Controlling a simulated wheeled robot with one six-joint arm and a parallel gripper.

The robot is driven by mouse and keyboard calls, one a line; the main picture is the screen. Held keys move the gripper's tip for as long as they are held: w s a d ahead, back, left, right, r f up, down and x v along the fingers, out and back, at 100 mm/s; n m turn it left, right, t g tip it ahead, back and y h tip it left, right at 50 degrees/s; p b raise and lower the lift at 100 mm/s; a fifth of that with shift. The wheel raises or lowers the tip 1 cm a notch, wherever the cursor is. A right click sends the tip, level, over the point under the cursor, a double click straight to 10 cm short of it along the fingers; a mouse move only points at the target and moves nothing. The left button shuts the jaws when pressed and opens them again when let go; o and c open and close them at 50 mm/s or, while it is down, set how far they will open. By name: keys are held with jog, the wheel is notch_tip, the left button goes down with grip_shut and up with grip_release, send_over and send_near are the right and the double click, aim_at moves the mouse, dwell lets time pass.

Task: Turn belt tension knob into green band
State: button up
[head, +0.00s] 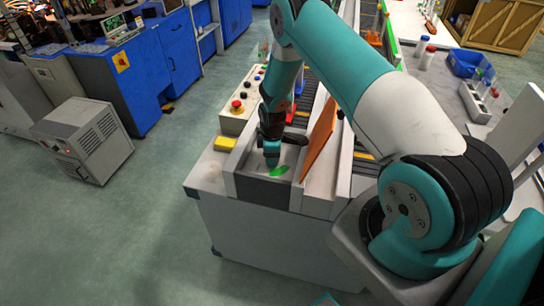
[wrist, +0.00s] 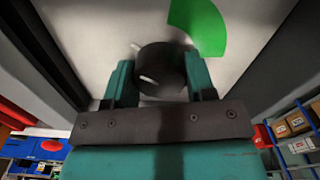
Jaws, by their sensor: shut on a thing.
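The black round tension knob (wrist: 160,68) sits on a pale panel in the wrist view. My gripper (wrist: 158,80) is shut on the knob, one teal finger on each side. Light marks show at the knob's left side, away from the green band. The green band (wrist: 200,27) is a wedge on the panel, up and right of the knob. In the head view my gripper (head: 271,160) points down into an open bay, with the green band (head: 279,171) just beside it. The knob is hidden there.
Grey walls flank the bay; an orange panel (head: 319,140) leans at its right. A control box with a red button (head: 237,105) stands behind left, with a yellow block (head: 225,144) near it. Open floor lies left.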

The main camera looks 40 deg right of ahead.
jog(key=m+b, duration=0.3)
jog(key=m, duration=0.1)
jog(key=shift+f+m, duration=0.15)
jog(key=shift+m, duration=0.15)
jog(key=m+b, duration=0.3)
jog(key=m, duration=0.2)
jog(key=shift+m, duration=0.3)
jog(key=m+b, duration=0.2)
jog(key=m, duration=0.3)
jog(key=m+b, duration=0.1)
jog(key=m, duration=0.4)
jog(key=shift+b, duration=0.35)
jog(key=shift+m, duration=0.3)
jog(key=o, duration=0.9)
jog(key=shift+r, duration=0.2)
